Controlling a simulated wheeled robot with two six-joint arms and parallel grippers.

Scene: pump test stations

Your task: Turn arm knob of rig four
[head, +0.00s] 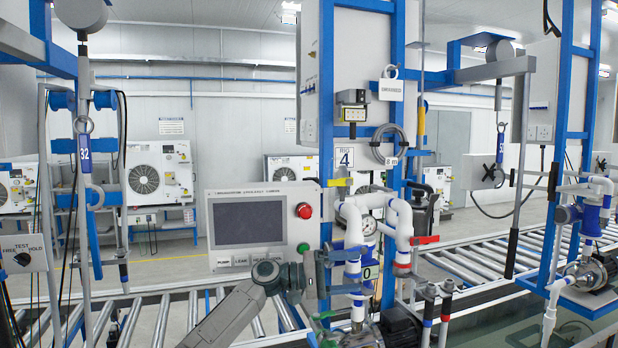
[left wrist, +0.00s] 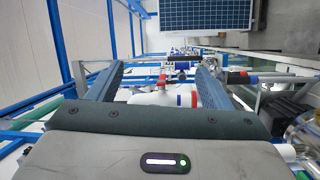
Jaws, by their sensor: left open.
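My left gripper (head: 357,271) is in front of these pipes, right of the screen panel. In the left wrist view its two fingers (left wrist: 155,80) are apart, with white piping with red and blue bands (left wrist: 165,98) beyond and between them. Contact is unclear. My right gripper is out of view.
A screen panel (head: 250,225) with a red button (head: 304,210) stands left of rig four. A FREE/HOLD switch box (head: 22,259) is at far left. Another pump station (head: 590,225) stands at right.

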